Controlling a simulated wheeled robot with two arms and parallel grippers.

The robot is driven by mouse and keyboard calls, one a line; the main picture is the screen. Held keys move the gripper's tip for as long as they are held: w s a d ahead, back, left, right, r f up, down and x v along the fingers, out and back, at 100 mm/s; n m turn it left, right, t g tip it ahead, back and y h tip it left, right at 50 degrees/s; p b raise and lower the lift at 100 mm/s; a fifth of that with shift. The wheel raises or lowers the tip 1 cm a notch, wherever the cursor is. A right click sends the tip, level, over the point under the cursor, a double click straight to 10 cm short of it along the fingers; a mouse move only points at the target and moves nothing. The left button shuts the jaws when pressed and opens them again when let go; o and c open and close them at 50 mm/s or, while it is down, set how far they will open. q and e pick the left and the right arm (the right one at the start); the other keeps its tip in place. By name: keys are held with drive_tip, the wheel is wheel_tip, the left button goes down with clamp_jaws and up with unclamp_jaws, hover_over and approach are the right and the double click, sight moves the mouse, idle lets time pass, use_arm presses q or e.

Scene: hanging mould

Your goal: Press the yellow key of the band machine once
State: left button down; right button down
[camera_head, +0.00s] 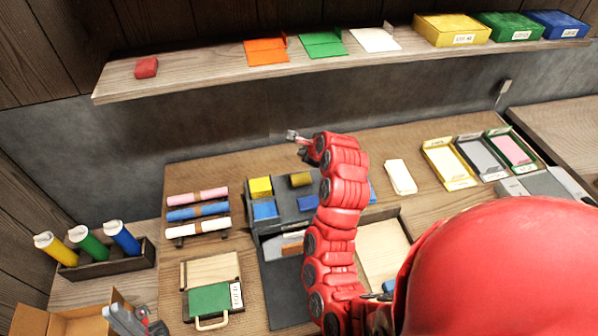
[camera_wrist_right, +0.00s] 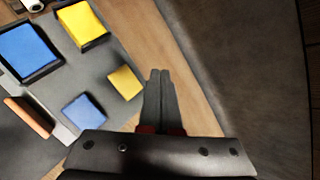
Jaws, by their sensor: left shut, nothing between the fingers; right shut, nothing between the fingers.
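The dark grey band machine (camera_head: 284,188) stands mid-table. A larger bright yellow block (camera_head: 260,187) is at its back left and a smaller, duller yellow one (camera_head: 300,180) at its back right. Blue blocks (camera_head: 265,210) sit in front of them. The wrist view shows the larger yellow block (camera_wrist_right: 82,22) and smaller yellow block (camera_wrist_right: 125,82); I cannot tell which is the key. My right gripper (camera_head: 291,135) is shut and empty; its fingertips (camera_wrist_right: 160,75) appear just beside the smaller yellow block, apparently above it. My left gripper (camera_head: 125,320) is shut, low at left.
A shelf (camera_head: 190,83) with coloured cards and boxes runs along the wall behind. Rolls on a rack (camera_head: 180,231) stand left of the machine. Yellow, grey and green trays (camera_head: 447,163) lie at right. My red right arm hides part of the machine's right side.

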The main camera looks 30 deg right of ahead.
sight(301, 176)
drive_tip(key=shift+f, duration=0.1)
drive_tip(key=shift+f+b, duration=1.95)
drive_tip(key=shift+f, duration=2.35)
drive_tip(key=shift+f, duration=0.45)
drive_tip(key=shift+f+b, duration=0.65)
drive_tip(key=shift+f, duration=0.2)
drive_tip(key=shift+r, duration=0.2)
drive_tip(key=shift+r+p, duration=0.65)
drive_tip(key=shift+r, duration=0.45)
